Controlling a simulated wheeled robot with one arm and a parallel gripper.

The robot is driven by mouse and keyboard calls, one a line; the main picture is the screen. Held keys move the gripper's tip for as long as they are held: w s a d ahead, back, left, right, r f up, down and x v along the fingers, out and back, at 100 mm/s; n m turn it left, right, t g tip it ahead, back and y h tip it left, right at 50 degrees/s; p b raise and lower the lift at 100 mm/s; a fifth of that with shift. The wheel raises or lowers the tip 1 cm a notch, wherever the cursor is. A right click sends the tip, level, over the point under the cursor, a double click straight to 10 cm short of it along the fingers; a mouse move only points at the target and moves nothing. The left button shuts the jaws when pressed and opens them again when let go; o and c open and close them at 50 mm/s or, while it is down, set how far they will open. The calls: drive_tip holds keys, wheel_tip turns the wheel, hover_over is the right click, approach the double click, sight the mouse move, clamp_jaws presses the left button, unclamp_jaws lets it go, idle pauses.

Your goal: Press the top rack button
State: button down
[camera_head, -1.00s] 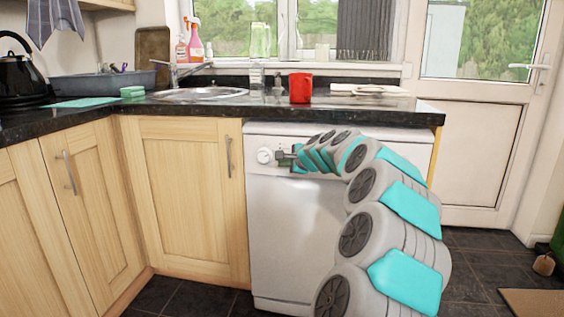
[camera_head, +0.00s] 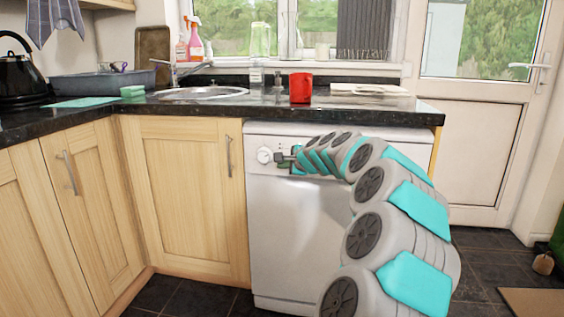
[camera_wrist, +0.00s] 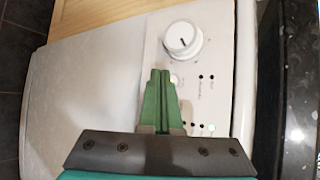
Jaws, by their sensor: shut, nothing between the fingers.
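The white dishwasher (camera_head: 300,235) stands under the worktop, with a control panel along its top edge. In the wrist view the panel (camera_wrist: 215,100) carries a round white dial (camera_wrist: 183,41), a small pale round button (camera_wrist: 174,79), several dark dots with labels and a pale green-white round spot. My gripper (camera_wrist: 160,72) has its green fingers together and empty, tips beside the small button and below the dial. I cannot tell whether the tips touch the panel. In the head view my gripper (camera_head: 282,158) is at the panel, just right of the dial (camera_head: 264,156).
The black worktop (camera_head: 400,101) overhangs the panel closely. A red mug (camera_head: 300,88) stands on it above my gripper. A sink (camera_head: 200,92) lies to the left. Wooden cupboards (camera_head: 185,200) flank the dishwasher's left side. Dark floor tiles are open at the right.

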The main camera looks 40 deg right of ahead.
drive_tip(key=s+a, duration=0.2)
drive_tip(key=s+a+p, duration=0.1)
drive_tip(key=a, duration=0.1)
drive_tip(key=shift+s+a, duration=0.25)
drive_tip(key=shift+s, duration=0.15)
drive_tip(key=c, duration=1.6)
unclamp_jaws()
